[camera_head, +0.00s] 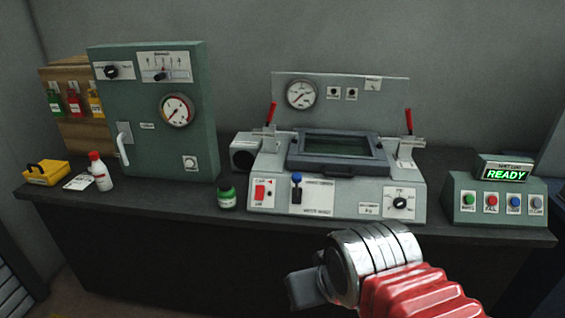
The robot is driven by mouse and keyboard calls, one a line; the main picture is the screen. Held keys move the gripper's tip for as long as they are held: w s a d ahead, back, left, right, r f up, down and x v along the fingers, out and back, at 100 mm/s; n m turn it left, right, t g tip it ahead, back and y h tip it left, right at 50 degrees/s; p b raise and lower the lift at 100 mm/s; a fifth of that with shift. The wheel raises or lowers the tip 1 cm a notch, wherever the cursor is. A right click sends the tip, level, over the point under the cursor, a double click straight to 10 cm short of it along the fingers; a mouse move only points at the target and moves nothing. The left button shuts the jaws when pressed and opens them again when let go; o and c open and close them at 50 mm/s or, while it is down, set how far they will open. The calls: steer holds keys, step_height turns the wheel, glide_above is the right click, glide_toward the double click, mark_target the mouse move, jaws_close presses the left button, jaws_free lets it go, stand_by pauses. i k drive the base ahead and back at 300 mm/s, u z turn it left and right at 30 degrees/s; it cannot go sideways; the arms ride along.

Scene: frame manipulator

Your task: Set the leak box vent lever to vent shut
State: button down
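The grey leak box (275,178) stands in the middle of the bench, with a dark-framed lid (338,165) over its greenish window. On its front is a short lever with a blue knob (297,180), pointing up beside a white label whose text is too small to read; this looks like the vent lever. My gripper (300,289) is in front of the bench, low in the picture, below and apart from the lever. It is seen from behind, so its finger opening is hidden.
Red-handled clamps (270,113) (409,122) flank the lid. A red switch (259,192) is left of the lever and a black dial (400,203) is right. A green-capped jar (227,197) stands close left. A button box (507,202) reading READY is at right.

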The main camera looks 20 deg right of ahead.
mark_target(295, 178)
steer(key=u, duration=0.5)
steer(key=i, duration=1.1)
steer(key=z, duration=0.1)
